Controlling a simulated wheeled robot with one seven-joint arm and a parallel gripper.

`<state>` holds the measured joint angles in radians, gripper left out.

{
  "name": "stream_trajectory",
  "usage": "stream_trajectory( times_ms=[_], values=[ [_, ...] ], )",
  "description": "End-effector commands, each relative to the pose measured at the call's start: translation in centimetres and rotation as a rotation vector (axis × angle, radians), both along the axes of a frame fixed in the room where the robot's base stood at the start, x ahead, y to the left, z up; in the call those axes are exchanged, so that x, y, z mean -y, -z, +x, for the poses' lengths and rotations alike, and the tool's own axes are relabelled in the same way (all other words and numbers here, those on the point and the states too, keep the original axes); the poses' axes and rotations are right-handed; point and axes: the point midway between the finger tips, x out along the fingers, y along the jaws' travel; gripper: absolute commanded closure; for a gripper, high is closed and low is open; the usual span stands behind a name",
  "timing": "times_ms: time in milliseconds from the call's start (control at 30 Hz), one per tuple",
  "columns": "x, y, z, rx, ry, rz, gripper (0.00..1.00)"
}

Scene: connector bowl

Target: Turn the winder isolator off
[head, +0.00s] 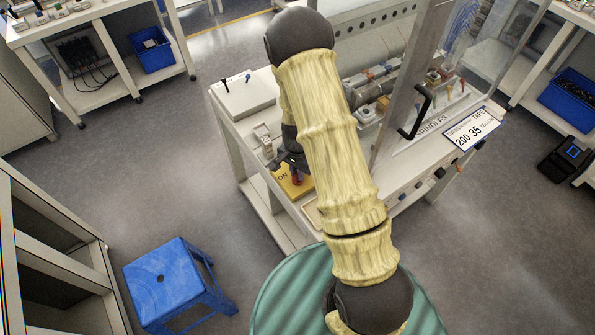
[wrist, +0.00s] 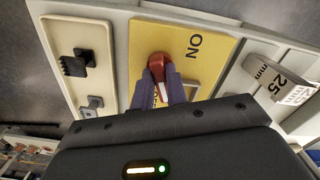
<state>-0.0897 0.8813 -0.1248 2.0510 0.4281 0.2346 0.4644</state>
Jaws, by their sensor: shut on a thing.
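The winder isolator is a red rotary handle (wrist: 157,66) on a yellow plate (wrist: 212,54) marked ON, seen large in the wrist view. In the head view the yellow plate (head: 301,189) shows at the left end of the machine's front, partly covered by my arm. My gripper (wrist: 165,84) is shut on the red handle, with a finger on each side of it. The fingers hide part of the handle and some of the lettering below, so I cannot read its position for certain.
A tag marked 25 mm (wrist: 279,82) is to the right.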

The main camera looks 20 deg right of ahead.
Motion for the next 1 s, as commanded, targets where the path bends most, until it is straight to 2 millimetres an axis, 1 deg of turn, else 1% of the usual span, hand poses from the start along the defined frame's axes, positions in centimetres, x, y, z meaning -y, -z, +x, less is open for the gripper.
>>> stream_trajectory(
  times_ms=[200, 500, 700, 1000],
  values=[
    [0.08, -0.18, 0.15, 0.005, 0.189, -0.003, 1.0],
    [0.09, -0.16, 0.19, 0.006, 0.356, -0.002, 1.0],
    [0.1, -0.14, 0.2, 0.006, 0.397, -0.002, 1.0],
    [0.12, -0.13, 0.22, 0.007, 0.403, -0.001, 1.0]
  ],
)
